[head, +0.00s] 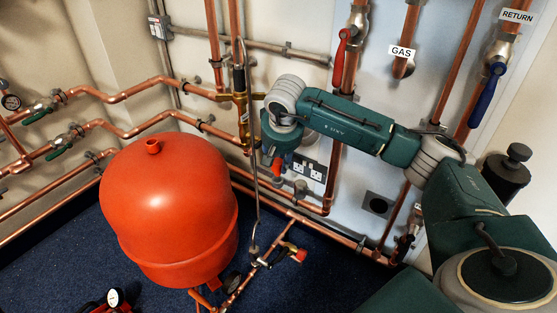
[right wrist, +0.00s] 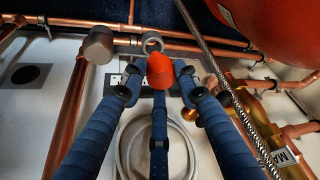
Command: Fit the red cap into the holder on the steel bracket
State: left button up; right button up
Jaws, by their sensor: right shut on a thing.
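My right gripper (right wrist: 157,85) is shut on the red cap (right wrist: 160,72), which sits between its blue-wrapped fingertips in the right wrist view. A grey ring-shaped holder (right wrist: 152,43) shows just beyond the cap, with its opening visible; I cannot tell the exact gap between them. In the head view the right gripper (head: 273,160) points down in front of the wall panel, with the red cap (head: 278,167) small at its tip. The steel bracket is hard to make out there, partly hidden near the gripper. My left gripper is not in view.
A large red vessel (head: 170,205) stands left of the gripper. A braided hose (head: 254,150) hangs close to the gripper's left. Copper pipes (head: 290,212) run along the wall below. Sockets (head: 308,170) are behind. A grey cylindrical fitting (right wrist: 99,45) sits left of the holder.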

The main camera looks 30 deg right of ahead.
jog(key=shift+f, duration=0.15)
jog(key=shift+f+b, duration=0.75)
jog(key=shift+f, duration=0.55)
jog(key=shift+p, duration=0.3)
jog(key=shift+f+b, duration=0.35)
jog(key=shift+f, duration=0.4)
dwell(0.3)
jog(key=o, duration=1)
